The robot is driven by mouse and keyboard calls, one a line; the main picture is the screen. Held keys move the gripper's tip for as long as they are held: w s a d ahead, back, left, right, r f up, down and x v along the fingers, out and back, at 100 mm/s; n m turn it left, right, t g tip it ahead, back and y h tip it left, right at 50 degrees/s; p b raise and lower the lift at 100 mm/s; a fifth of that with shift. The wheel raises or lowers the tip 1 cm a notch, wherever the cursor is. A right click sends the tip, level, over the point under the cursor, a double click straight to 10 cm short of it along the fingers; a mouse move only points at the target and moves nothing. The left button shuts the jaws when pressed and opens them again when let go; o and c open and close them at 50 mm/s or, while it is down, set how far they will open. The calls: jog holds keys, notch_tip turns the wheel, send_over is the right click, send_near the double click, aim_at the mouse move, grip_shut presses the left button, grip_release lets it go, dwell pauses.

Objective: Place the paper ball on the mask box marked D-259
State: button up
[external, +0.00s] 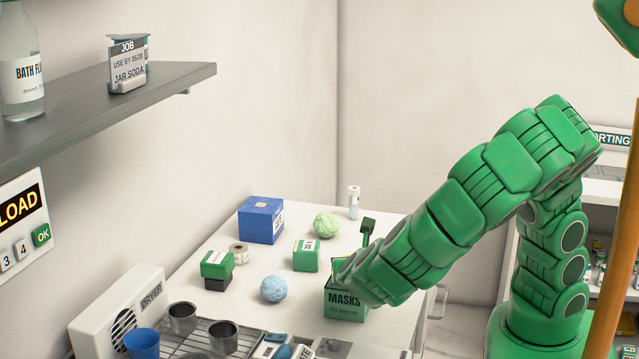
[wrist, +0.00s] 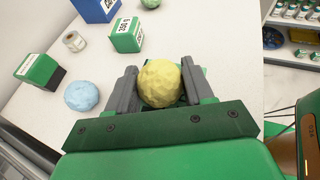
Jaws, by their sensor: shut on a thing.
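My gripper (wrist: 160,88) is shut on a crumpled yellow paper ball (wrist: 159,83), held between its two grey fingers in the wrist view. In the external view my arm hides the fingers and the yellow ball. A green box marked MASKS, 50 pieces (external: 345,303), stands on the white table at the end of my arm, which partly covers it. No D-259 mark is readable. I cannot tell whether the ball touches the box. A light blue ball (external: 273,289) and a light green ball (external: 326,224) lie apart on the table.
On the table (external: 222,308) stand a blue box (external: 261,220), a small green box (external: 306,256), a green-and-black block (external: 217,269), a tape roll (external: 239,254) and a vial (external: 353,202). A dryer (external: 118,310) and a rack with cups are at the front left. A shelf (external: 150,88) overhangs the left.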

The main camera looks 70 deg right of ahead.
jog(key=o, duration=1)
jog(key=shift+f, duration=0.1)
jog(key=shift+a+r, duration=0.2)
jog(key=shift+a, duration=0.05)
jog(key=v, duration=1.1)
jog(key=shift+s+a+r, duration=0.1)
jog(key=shift+s+a, duration=0.05)
jog(key=shift+s, duration=0.1)
